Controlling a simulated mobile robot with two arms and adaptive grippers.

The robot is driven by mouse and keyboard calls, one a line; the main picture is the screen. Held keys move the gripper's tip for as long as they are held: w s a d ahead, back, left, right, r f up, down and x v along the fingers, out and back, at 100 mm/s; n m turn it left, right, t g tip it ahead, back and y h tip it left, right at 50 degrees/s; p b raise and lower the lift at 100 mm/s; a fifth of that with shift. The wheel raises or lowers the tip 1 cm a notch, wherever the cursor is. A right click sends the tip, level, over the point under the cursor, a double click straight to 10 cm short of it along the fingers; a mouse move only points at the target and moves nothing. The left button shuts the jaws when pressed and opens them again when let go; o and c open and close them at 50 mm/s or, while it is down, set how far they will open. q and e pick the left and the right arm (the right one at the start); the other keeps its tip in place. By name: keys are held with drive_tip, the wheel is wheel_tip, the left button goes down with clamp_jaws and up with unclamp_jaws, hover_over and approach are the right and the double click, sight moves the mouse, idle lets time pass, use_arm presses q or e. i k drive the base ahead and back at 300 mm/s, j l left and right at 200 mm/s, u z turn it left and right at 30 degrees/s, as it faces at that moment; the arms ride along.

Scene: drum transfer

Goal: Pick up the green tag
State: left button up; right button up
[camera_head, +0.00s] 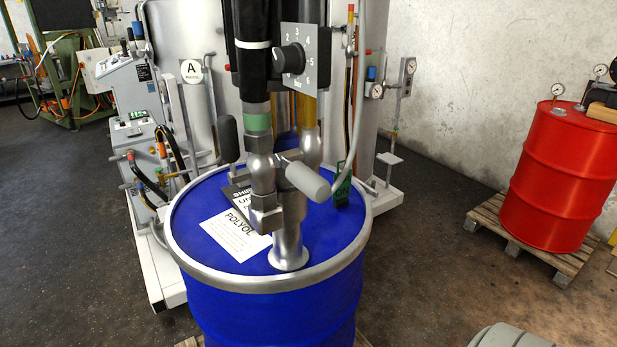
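A dark green tag (343,186) stands or hangs near the back right rim of the blue drum (265,312), just right of the grey pump fittings. I cannot tell whether it rests on the lid or hangs from something. Its lower end is dark against the lid.
A metal pump tube (289,240) rises from the drum lid, with a grey cylindrical handle (308,181) in front. A pressure dial plate (299,58) is above. A white POLYOL sheet (236,235) lies on the lid. A red drum (560,180) stands on a pallet at right.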

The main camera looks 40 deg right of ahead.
sight(341, 199)
drive_tip(key=l+u, duration=0.1)
drive_tip(key=l, duration=0.5)
drive_tip(key=l+u, duration=0.15)
drive_tip(key=l, duration=0.45)
drive_tip(key=k+l+u, duration=0.1)
drive_tip(key=l, duration=0.45)
drive_tip(key=k+l+u, duration=0.1)
drive_tip(key=l, duration=0.5)
